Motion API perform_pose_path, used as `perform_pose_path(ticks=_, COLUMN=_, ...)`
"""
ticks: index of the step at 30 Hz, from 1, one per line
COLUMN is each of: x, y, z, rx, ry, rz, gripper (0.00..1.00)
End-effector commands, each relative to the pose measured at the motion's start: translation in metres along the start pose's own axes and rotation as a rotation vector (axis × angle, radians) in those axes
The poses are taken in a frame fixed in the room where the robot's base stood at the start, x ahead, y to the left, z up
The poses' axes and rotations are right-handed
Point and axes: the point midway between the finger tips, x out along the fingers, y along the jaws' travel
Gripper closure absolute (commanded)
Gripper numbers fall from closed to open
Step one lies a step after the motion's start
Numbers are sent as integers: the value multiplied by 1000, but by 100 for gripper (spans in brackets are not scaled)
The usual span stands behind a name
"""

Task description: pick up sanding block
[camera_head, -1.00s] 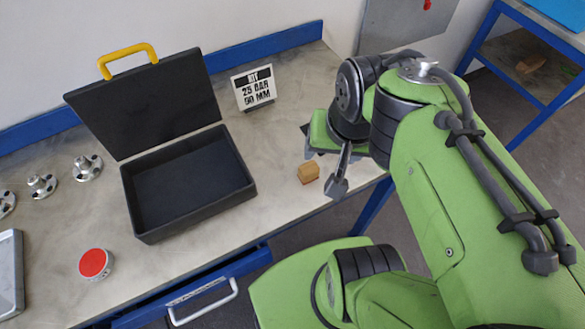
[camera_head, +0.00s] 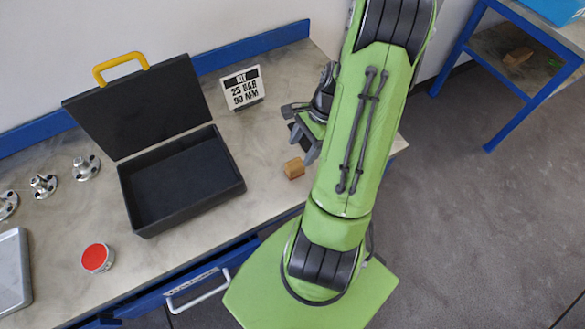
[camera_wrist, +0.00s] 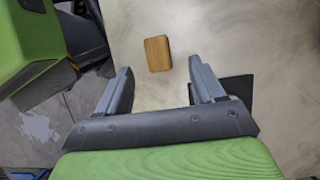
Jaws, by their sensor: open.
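The sanding block, a small tan wooden block (camera_head: 293,168), lies on the bench top to the right of the black case, near the front edge. In the wrist view the block (camera_wrist: 157,53) lies just beyond the fingertips, roughly centred between them, with clear bench around it. My gripper (camera_wrist: 160,76) is open and empty, its two grey fingers spread wider than the block. In the head view my gripper (camera_head: 303,138) is beside and behind the block, partly hidden by my arm.
An open black case (camera_head: 182,180) with a yellow handle stands left of the block. A white sign (camera_head: 242,88) stands behind. A red-topped round tin (camera_head: 97,257), several metal flanges (camera_head: 43,185) and a grey tray (camera_head: 12,270) are further left. A blue-framed shelf (camera_head: 500,75) stands right.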

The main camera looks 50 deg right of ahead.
Motion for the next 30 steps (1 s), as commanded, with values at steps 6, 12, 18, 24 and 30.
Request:
perform_pose_path(ticks=6, x=32, y=1, z=-1, rx=0, ry=-1, rz=2, gripper=32)
perform_pose_path(ticks=12, x=69, y=3, z=-4, rx=-2, ry=-3, rz=3, gripper=32)
perform_pose_path(ticks=18, x=80, y=2, z=-4, rx=-2, ry=2, rz=-1, gripper=32)
perform_pose_path(ticks=24, x=79, y=2, z=-4, rx=-2, ry=2, rz=0, gripper=46)
perform_pose_path(ticks=30, x=79, y=2, z=-4, rx=-2, ry=2, rz=0, gripper=76)
